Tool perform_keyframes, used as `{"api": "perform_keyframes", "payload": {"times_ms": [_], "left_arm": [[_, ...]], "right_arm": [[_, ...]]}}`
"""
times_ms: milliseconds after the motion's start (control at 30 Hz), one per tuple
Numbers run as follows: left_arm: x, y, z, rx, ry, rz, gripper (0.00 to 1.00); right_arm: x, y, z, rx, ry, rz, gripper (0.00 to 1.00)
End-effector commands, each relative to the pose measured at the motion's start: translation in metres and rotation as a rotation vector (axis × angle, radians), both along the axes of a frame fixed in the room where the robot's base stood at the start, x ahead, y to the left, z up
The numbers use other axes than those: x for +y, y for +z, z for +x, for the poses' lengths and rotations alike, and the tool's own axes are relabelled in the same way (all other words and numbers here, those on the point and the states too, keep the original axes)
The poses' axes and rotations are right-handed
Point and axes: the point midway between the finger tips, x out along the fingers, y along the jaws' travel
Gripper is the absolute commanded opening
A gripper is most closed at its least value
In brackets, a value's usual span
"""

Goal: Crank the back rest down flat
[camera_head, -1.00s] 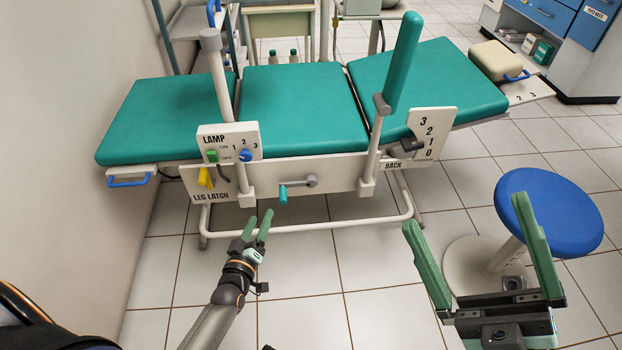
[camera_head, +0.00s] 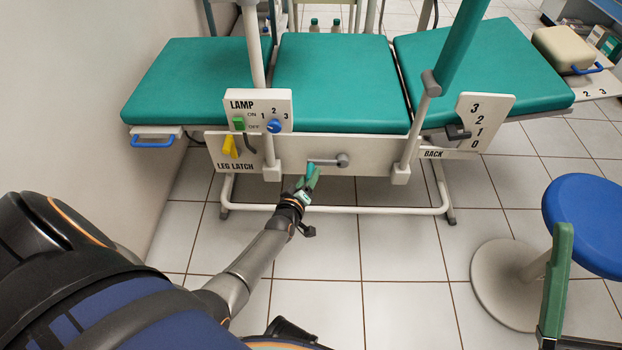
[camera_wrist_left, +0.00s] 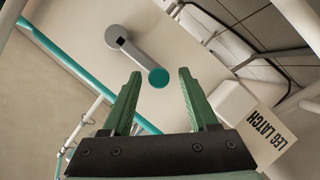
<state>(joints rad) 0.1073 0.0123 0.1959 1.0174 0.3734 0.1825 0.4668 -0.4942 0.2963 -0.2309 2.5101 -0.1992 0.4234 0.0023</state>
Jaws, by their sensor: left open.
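The dental chair's back rest (camera_head: 485,68) is the teal right-hand section, tilted slightly. The BACK plate (camera_head: 483,122) carries the marks 3, 2, 1, 0, with a dark pointer (camera_head: 458,132) beside the lower marks. A grey crank (camera_head: 328,160) is on the front panel. In the left wrist view its arm (camera_wrist_left: 137,55) ends in a teal knob (camera_wrist_left: 159,78). My left gripper (camera_head: 309,181) is open just in front of the crank. Its fingers (camera_wrist_left: 156,80) stand either side of the knob in the picture; contact is unclear. My right gripper (camera_head: 556,285) shows only partly, at the right edge.
A blue stool (camera_head: 590,220) stands at the right. The LAMP box (camera_head: 258,110) and yellow leg latch (camera_head: 229,146) are left of the crank. An upright post (camera_head: 412,135) stands right of it. A frame bar (camera_head: 370,210) runs low below. The tiled floor in front is open.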

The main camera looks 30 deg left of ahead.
Motion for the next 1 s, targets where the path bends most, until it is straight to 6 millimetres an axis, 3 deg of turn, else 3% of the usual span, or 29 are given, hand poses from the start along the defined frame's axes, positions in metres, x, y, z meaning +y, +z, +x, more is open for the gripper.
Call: {"api": "perform_keyframes", "payload": {"times_ms": [200,533,1000], "left_arm": [[0.006,-0.007,0.02,-0.001,0.0,0.001,0.59],[0.006,-0.006,0.023,0.0,0.0,0.001,0.59],[0.006,-0.006,0.022,0.0,0.0,0.001,0.08]], "right_arm": [[0.002,-0.014,0.0,0.011,0.015,0.01,1.0],[0.002,-0.015,0.001,0.016,0.018,0.014,1.0],[0.002,-0.015,0.0,0.015,0.019,0.007,1.0]]}}
